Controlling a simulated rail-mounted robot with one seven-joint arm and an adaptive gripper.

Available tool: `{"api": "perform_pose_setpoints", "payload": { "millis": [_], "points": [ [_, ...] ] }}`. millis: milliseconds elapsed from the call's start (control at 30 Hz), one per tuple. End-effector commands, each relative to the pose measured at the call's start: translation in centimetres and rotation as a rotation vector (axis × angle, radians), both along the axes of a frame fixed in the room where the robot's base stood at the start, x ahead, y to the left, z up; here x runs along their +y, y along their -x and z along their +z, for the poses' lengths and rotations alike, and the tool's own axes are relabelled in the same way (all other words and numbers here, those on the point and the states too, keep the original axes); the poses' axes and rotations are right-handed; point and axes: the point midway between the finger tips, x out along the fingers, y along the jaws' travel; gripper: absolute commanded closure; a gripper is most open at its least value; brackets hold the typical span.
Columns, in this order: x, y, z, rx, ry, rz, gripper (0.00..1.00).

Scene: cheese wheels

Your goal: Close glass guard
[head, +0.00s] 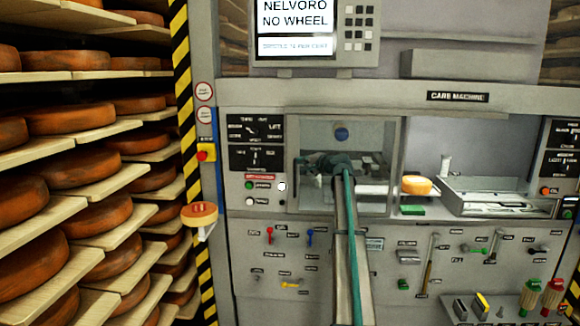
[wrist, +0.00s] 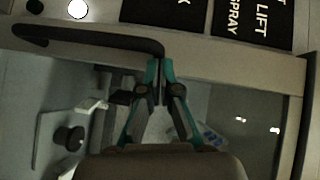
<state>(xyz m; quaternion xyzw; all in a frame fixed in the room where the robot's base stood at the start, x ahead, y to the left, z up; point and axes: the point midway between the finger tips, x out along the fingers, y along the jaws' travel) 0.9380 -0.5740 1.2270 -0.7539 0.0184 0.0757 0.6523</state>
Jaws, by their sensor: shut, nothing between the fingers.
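The glass guard (head: 375,140) is a clear pane in a grey frame. In the head view it stands over the left part of the care machine's bay, and the right part of the bay is uncovered. In the wrist view its frame (wrist: 230,62) carries a dark bar handle (wrist: 90,39). My gripper (wrist: 160,64) has its teal fingers together, with the tips at the right end of the handle. I cannot tell whether they touch it. In the head view my arm and gripper hide part of the guard's left and lower area.
Control panels (head: 256,142) flank the guard on the left. Racks of cheese wheels (head: 90,175) fill the left side. Tools hang on the machine front below.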

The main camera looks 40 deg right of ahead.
Motion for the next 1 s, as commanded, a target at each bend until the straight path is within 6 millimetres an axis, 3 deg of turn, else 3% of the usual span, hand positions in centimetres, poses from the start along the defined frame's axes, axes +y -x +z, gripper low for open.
{"api": "perform_pose_setpoints", "payload": {
  "millis": [167, 700, 1000],
  "points": [
    [-1.0, 0.4, 0.0, -0.001, 0.0, -0.02, 1.0],
    [-1.1, 0.3, 0.1, -0.001, -0.002, -0.017, 1.0],
    [-3.6, 2.7, 0.7, -0.002, -0.001, -0.018, 1.0]
  ]
}}
